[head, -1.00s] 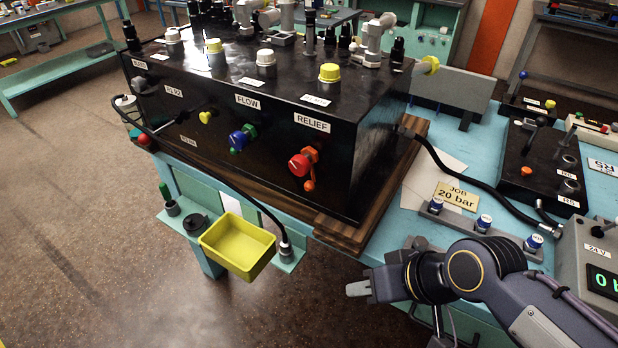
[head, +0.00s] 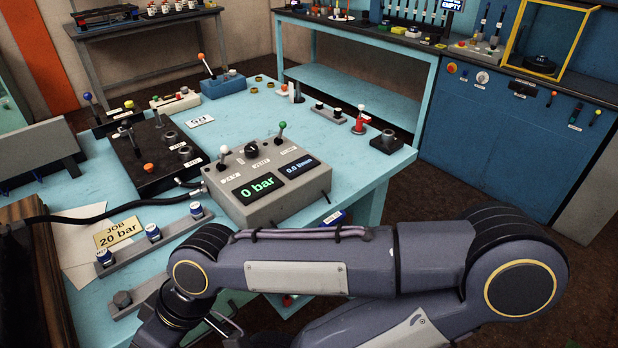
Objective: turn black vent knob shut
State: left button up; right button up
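A black knob (head: 252,149) sits on top of the grey control box (head: 262,188), between a white-tipped lever and a green-tipped lever. The box displays read 0 bar and about 0.0. My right arm reaches in from the right across the front. Its wrist is at the lower left, and its fingers are cut off by the bottom edge. My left gripper is not in view.
A black panel (head: 155,165) with an orange button stands left of the box. A 20 bar job card (head: 118,231) and a rail of blue-capped fittings (head: 153,235) lie in front of it. A red valve (head: 359,122) and black block (head: 386,142) stand on the right.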

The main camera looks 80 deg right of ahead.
aim_at(251, 149)
jog(key=z, duration=2.45)
jog(key=i+l, duration=0.15)
jog(key=i+l+u, duration=0.15)
jog(key=u, duration=0.2)
jog(key=l+u, duration=0.35)
jog(key=i+l+u, duration=0.15)
jog(key=u, duration=0.2)
